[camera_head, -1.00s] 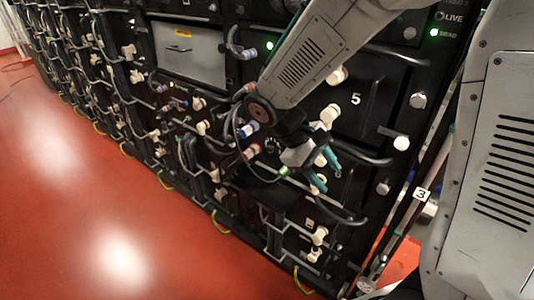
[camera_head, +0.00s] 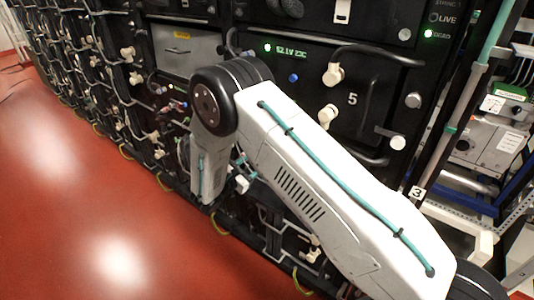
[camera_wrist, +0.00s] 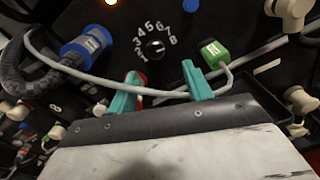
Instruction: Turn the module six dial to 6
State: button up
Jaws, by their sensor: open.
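The small black dial (camera_wrist: 156,48) is near the top middle of the wrist view, with white numerals arched around it up to 8. I cannot tell clearly which numeral its mark points at. My gripper (camera_wrist: 161,82) is open, its teal fingers apart and just below the dial in the picture, with nothing gripped. A grey cable (camera_wrist: 160,95) runs across by the fingertips. In the head view my arm hides the gripper and the dial. Module 5 (camera_head: 352,115) shows its number at the right.
A green connector (camera_wrist: 213,52) sits close beside the right finger, and a blue connector (camera_wrist: 88,43) with black hose is at left. Something red shows by the left finger. Pale knobs (camera_wrist: 287,12) stand out at right. Red floor (camera_head: 70,200) is clear.

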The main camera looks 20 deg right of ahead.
jog(key=x, duration=0.8)
jog(key=shift+w+a+r, duration=0.2)
jog(key=shift+r, duration=0.05)
jog(key=c, duration=1)
jog(key=shift+o, duration=0.2)
jog(key=shift+d, duration=0.15)
